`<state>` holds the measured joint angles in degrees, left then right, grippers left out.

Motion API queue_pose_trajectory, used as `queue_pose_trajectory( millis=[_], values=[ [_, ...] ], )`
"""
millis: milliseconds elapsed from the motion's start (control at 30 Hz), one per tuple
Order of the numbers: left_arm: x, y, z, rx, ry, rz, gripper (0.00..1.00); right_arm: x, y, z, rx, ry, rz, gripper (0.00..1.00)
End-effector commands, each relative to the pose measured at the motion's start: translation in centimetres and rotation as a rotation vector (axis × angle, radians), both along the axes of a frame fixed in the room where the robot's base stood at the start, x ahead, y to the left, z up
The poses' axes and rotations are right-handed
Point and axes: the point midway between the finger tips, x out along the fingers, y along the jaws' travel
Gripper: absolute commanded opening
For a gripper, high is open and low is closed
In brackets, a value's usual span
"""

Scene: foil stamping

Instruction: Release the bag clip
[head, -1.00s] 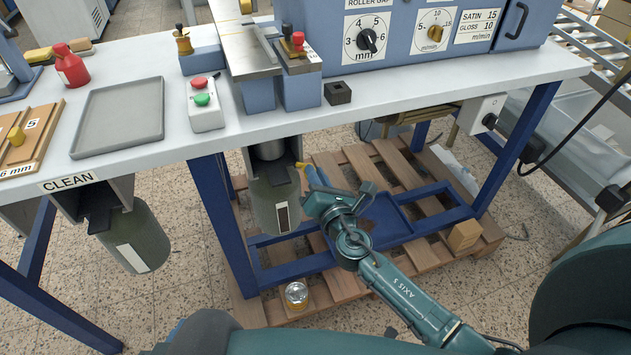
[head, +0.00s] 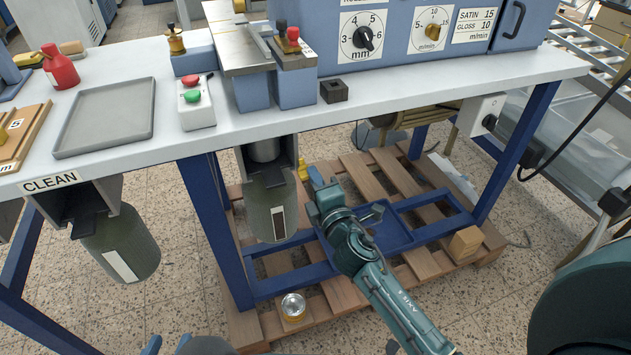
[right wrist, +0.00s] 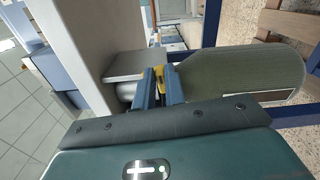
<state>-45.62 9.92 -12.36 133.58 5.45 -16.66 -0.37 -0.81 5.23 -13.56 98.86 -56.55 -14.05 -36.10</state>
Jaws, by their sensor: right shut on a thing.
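The yellow bag clip (head: 302,170) sits at the neck of a grey-green bag (head: 270,212) that hangs under a spout below the table. In the right wrist view the clip (right wrist: 160,78) lies between the two blue fingers of my right gripper (right wrist: 159,88), beside the bag (right wrist: 240,76). My right gripper (head: 315,176) is shut on the clip, at the right side of the bag neck. The bag hides part of the clip. My left gripper (head: 166,345) shows only its two fingertips at the bottom edge, apart with nothing visible between them.
A second bag (head: 122,245) hangs under the CLEAN label at left. Blue table legs (head: 217,225) and a wooden pallet (head: 395,170) surround the right arm. A small jar (head: 293,306) stands on the pallet. A grey tray (head: 104,116) lies on the table.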

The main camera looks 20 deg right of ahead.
Motion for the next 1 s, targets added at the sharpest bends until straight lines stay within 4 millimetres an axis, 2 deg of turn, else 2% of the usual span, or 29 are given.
queue_pose_trajectory(
  millis=[300,833,867,1000],
  values=[
    [-0.10,0.08,0.01,0.002,-0.008,0.000,0.36,-0.03,0.05,-0.22,0.117,0.005,0.001,0.00],
    [-0.03,0.14,0.27,0.001,-0.016,0.001,0.36,-0.03,0.06,-0.23,0.138,0.006,0.001,0.00],
    [-0.05,0.14,0.24,0.001,-0.015,0.001,0.36,-0.03,0.06,-0.23,0.138,0.006,0.001,0.13],
    [-0.09,0.14,0.03,0.003,-0.011,0.001,0.36,-0.02,0.05,-0.22,0.137,0.006,0.001,0.25]
  ],
)
